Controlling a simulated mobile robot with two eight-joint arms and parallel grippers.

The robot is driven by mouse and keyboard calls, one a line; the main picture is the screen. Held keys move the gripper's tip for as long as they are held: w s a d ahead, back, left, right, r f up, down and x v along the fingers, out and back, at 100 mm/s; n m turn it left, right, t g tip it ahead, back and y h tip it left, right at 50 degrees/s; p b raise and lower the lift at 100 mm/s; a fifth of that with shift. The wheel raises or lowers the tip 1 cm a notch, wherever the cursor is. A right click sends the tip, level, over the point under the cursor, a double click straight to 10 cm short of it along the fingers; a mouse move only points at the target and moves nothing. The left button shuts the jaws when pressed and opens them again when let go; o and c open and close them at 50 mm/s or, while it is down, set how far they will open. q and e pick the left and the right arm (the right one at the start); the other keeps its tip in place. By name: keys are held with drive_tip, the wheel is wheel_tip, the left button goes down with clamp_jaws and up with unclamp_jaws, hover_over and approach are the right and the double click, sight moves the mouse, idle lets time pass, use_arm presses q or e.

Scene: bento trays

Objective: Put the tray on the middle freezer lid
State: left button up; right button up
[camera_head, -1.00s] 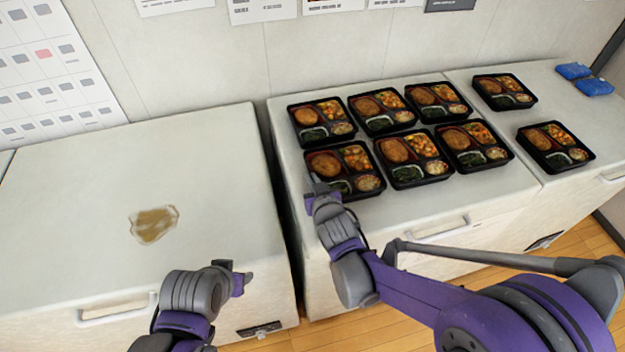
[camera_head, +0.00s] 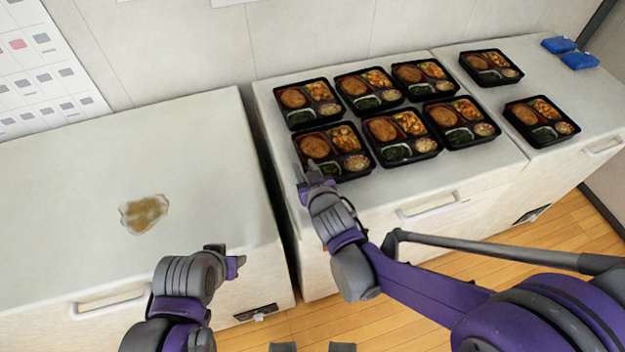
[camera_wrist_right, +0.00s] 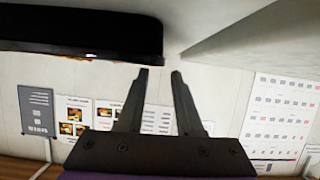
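Several black bento trays with food stand in two rows on the middle freezer lid (camera_head: 400,186). The front-left tray (camera_head: 333,150) is closest to my right gripper (camera_head: 302,170), which is at its left side, near the lid's left edge. In the right wrist view my right gripper (camera_wrist_right: 162,72) has its two fingers apart with nothing visible between them. A dark tray edge (camera_wrist_right: 80,35) lies just beyond the left fingertip there; whether they touch is unclear. My left gripper (camera_head: 235,262) hangs over the front of the left freezer, away from the trays; its finger gap is not clear.
The left freezer lid (camera_head: 70,190) is bare except for a brownish patch (camera_head: 144,213). Two trays stand on the right freezer lid, one at the back (camera_head: 491,67) and one in front (camera_head: 541,122), with blue packs (camera_head: 579,60) behind. A narrow gap separates the left and middle freezers.

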drive_tip(key=p+v, duration=0.1)
drive_tip(key=v, duration=0.7)
drive_tip(key=shift+s+d+r, duration=0.1)
drive_tip(key=shift+s+r, duration=0.1)
drive_tip(key=shift+s, duration=0.1)
drive_tip(key=s+d+f+m+g+h, duration=0.2)
drive_tip(key=s+d+g+h, duration=0.15)
drive_tip(key=d, duration=0.75)
drive_tip(key=s+d+f+m+g, duration=0.2)
drive_tip(key=s+d+g, duration=0.2)
drive_tip(key=s, duration=0.7)
drive_tip(key=shift+d+h, duration=0.35)
drive_tip(key=shift+d, duration=0.7)
drive_tip(key=shift+s, duration=0.1)
